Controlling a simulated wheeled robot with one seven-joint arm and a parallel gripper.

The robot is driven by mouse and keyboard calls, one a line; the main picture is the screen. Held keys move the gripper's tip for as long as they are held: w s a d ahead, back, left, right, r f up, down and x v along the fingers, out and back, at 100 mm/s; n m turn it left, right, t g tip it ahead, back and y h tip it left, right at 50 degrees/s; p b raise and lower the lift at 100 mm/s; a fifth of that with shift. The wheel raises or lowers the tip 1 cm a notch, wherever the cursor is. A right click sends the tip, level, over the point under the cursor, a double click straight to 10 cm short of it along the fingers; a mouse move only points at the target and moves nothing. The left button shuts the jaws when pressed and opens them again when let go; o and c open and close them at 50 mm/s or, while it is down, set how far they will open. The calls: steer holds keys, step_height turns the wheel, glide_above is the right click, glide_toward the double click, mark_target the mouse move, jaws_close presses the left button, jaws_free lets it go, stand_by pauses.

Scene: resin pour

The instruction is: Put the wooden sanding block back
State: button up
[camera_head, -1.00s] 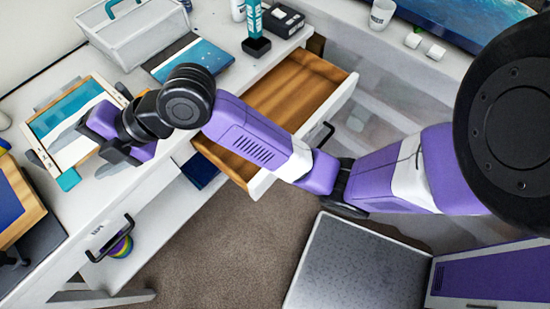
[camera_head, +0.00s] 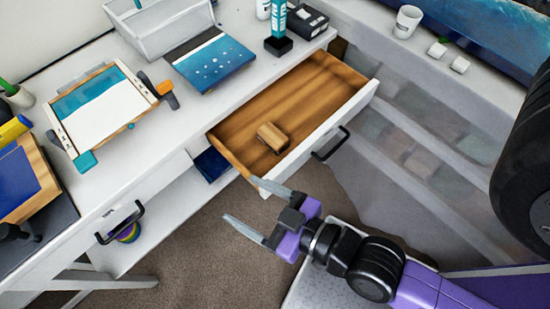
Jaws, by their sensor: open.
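The wooden sanding block (camera_head: 272,137) lies inside the open wooden drawer (camera_head: 318,86), on its floor near the front. It is a small brown block, apart from my gripper. My gripper (camera_head: 246,207) is open and empty, in front of the drawer and over the carpet side. Its two pale fingers point left, and the upper fingertip is close to the drawer's front left corner in the picture; I cannot tell whether it touches.
A clamped painting frame (camera_head: 104,112), a blue panel (camera_head: 212,62) and a white tool caddy (camera_head: 165,25) stand on the white desk. A teal bottle (camera_head: 279,20) stands near the drawer. A second handle (camera_head: 119,222) is on the lower left drawer front. Carpet (camera_head: 200,270) is open below.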

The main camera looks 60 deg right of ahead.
steer(key=s+d+r, duration=0.2)
steer(key=s+d, duration=0.3)
steer(key=s, duration=0.4)
steer(key=shift+s+r+y, duration=0.3)
steer(key=shift+s, duration=0.1)
steer(key=shift+d, duration=0.1)
stand_by(0.5)
